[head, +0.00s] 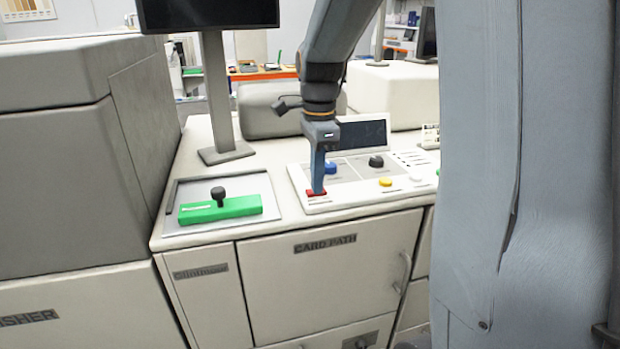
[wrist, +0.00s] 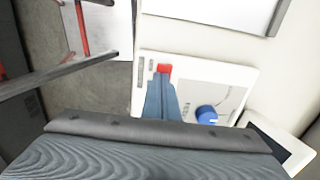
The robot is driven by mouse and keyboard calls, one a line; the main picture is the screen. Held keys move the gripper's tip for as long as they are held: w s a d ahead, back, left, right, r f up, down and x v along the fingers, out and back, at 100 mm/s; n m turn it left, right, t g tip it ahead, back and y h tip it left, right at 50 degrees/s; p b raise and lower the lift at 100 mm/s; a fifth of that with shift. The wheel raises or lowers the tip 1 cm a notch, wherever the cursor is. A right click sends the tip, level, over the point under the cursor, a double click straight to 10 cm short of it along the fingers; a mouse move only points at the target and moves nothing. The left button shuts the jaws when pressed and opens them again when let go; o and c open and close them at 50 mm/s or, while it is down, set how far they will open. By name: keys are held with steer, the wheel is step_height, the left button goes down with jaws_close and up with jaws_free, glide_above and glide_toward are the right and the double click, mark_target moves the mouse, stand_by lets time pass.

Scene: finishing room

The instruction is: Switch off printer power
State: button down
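The printer's control panel (head: 345,178) is a white slab on the cabinet top, with a red switch (head: 316,194) at its front left corner. The red switch also shows in the wrist view (wrist: 164,69), right at the tips of my gripper. My gripper (head: 318,190) points down at the red switch, its tips touching it or just above it; I cannot tell which. The fingers look closed together, with nothing seen between them. A blue knob (head: 330,168) is just behind the fingers, also seen in the wrist view (wrist: 206,114).
A black knob (head: 376,161) and a yellow button (head: 385,182) are right of my gripper on the panel. A dark tilted screen (head: 362,135) stands behind. A green block with a black knob (head: 220,208) lies in a tray at left. A monitor post (head: 217,90) rises behind it.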

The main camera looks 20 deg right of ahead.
steer(key=shift+s+d+f, duration=0.25)
steer(key=shift+d+f, duration=0.05)
steer(key=shift+f, duration=0.05)
steer(key=shift+r+p, duration=0.45)
step_height(320, 180, up, 4)
steer(key=p, duration=0.3)
steer(key=shift+w+a, duration=0.1)
steer(key=shift+w, duration=0.05)
step_height(320, 180, up, 10)
steer(key=b, duration=0.3)
steer(key=shift+f, duration=0.1)
